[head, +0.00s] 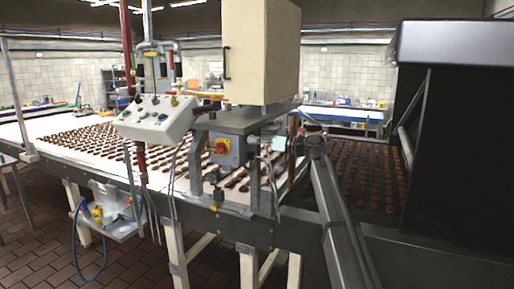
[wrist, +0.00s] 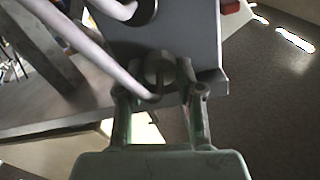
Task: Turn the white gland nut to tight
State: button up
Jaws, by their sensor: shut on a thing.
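The pale gland nut (wrist: 160,68) shows in the wrist view at the lower edge of a grey box (wrist: 180,32). My gripper (wrist: 159,91) is shut on the nut, one finger on each side of it.
A white control panel (head: 157,117) stands left of the box, and a large cream cabinet (head: 262,50) is above it. A conveyor (head: 80,150) with rows of brown biscuits runs behind. A dark machine housing (head: 460,130) stands at right. Cables hang around the box.

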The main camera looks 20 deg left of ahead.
jog(key=shift+m+p, duration=5.7)
jog(key=shift+m, duration=11.8)
jog(key=o, duration=1.2)
jog(key=shift+a, duration=0.15)
jog(key=shift+c, duration=0.2)
